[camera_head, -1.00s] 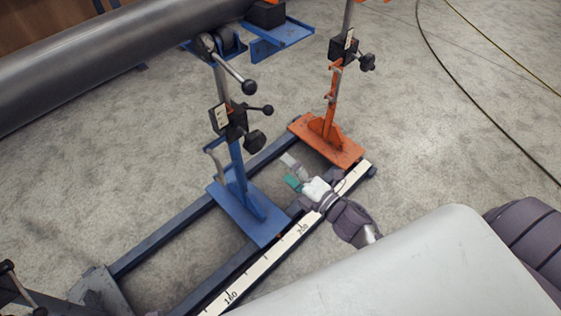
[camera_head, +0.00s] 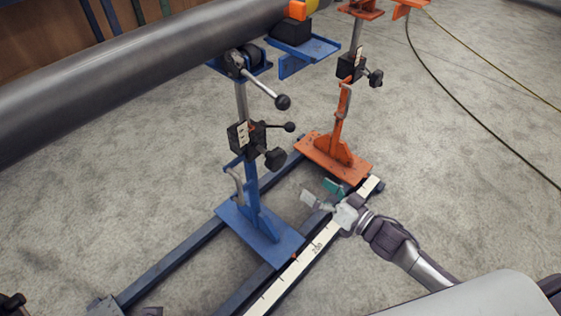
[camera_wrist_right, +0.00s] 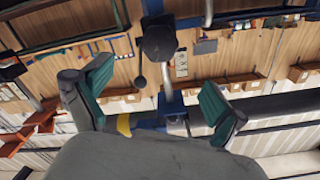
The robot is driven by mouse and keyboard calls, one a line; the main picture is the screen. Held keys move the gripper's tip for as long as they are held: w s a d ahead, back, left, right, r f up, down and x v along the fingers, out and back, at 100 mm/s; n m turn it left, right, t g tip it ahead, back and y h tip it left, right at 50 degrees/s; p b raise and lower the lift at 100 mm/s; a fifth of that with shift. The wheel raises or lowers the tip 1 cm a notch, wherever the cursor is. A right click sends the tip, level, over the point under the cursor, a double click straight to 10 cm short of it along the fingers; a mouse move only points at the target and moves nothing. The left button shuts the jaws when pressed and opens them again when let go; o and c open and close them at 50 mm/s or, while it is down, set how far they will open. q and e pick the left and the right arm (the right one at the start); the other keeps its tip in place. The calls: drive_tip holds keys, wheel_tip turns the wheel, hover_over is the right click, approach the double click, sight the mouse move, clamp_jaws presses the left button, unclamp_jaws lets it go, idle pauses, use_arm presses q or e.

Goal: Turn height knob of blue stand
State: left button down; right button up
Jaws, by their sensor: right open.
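The blue stand (camera_head: 251,190) stands upright on a blue base plate on the floor rail, under the big grey pipe (camera_head: 120,75). Its black clamp block (camera_head: 246,137) carries a dark knob (camera_head: 275,158) at lower right and a small ball-ended lever (camera_head: 289,127). A longer ball-ended handle (camera_head: 281,101) sits above. My right gripper (camera_head: 320,193) is open and empty, below and to the right of the dark knob and apart from it. In the right wrist view, a black knob (camera_wrist_right: 158,42) shows beyond and between the two green-padded fingers (camera_wrist_right: 157,97).
An orange stand (camera_head: 338,135) with its own dark knob (camera_head: 376,77) stands behind the right gripper. The rail carries a white scale (camera_head: 295,268). Cables (camera_head: 480,120) lie on the floor at right. Bare floor lies left of the blue stand.

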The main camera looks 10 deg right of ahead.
sight(280, 162)
drive_tip(key=b+x, duration=0.2)
drive_tip(key=x, duration=1)
drive_tip(key=shift+w+a, duration=0.15)
drive_tip(key=shift+w, duration=0.15)
drive_tip(key=shift+w+a, duration=0.25)
drive_tip(key=shift+w, duration=0.15)
use_arm(q)
drive_tip(key=v, duration=0.5)
drive_tip(key=shift+a, duration=0.1)
use_arm(e)
drive_tip(key=c, duration=1.1)
drive_tip(key=shift+c, duration=0.2)
use_arm(q)
drive_tip(key=shift+r, duration=0.15)
use_arm(e)
drive_tip(key=shift+n, duration=0.3)
